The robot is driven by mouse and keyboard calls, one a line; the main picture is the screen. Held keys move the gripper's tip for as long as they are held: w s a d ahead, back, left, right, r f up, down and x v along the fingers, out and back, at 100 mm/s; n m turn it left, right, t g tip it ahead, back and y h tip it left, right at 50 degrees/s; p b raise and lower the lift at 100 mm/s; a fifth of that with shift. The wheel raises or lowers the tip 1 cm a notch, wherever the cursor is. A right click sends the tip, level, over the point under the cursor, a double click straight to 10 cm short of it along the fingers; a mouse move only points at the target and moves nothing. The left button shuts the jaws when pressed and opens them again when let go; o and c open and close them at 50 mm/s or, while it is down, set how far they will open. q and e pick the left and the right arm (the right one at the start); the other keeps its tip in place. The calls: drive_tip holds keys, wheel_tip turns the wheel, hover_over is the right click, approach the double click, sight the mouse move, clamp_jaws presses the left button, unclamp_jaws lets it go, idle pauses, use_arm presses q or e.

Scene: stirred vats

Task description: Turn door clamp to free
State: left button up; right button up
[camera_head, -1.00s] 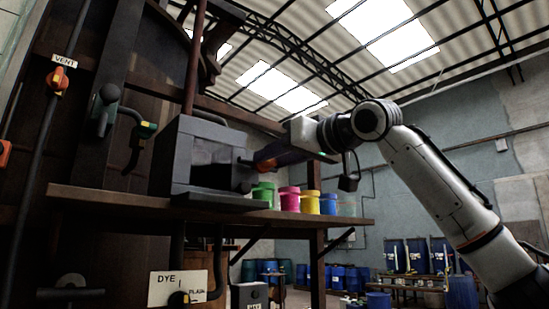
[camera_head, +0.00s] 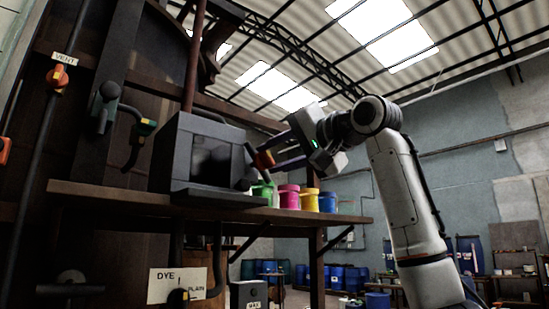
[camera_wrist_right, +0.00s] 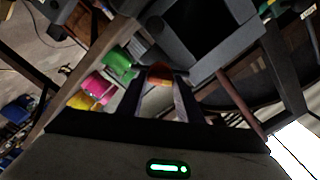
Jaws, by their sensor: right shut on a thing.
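The door clamp, with a red-orange handle (camera_head: 264,159), is on the right side of a dark grey box (camera_head: 176,150) with a dark front. My right gripper (camera_head: 272,163) reaches in from the right and is shut on the clamp handle. In the right wrist view the orange handle (camera_wrist_right: 160,74) sits between the two fingers (camera_wrist_right: 160,90), near their tips. The fingers partly hide the clamp, so its exact angle is hard to tell. My left gripper is not in view.
The box stands on a wooden shelf (camera_head: 120,199). Green (camera_head: 264,192), pink (camera_head: 289,196) and yellow (camera_head: 309,200) pots stand close below my right gripper. A VENT valve (camera_head: 57,77) is at the far left and a DYE sign (camera_head: 177,287) below. Right of the shelf is open.

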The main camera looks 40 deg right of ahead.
drive_tip(key=m, duration=0.2)
drive_tip(key=shift+f+m, duration=0.1)
drive_tip(key=shift+m, duration=0.3)
drive_tip(key=m+b, duration=0.1)
drive_tip(key=m, duration=0.3)
drive_tip(key=shift+m, duration=0.4)
drive_tip(key=o, duration=1.1)
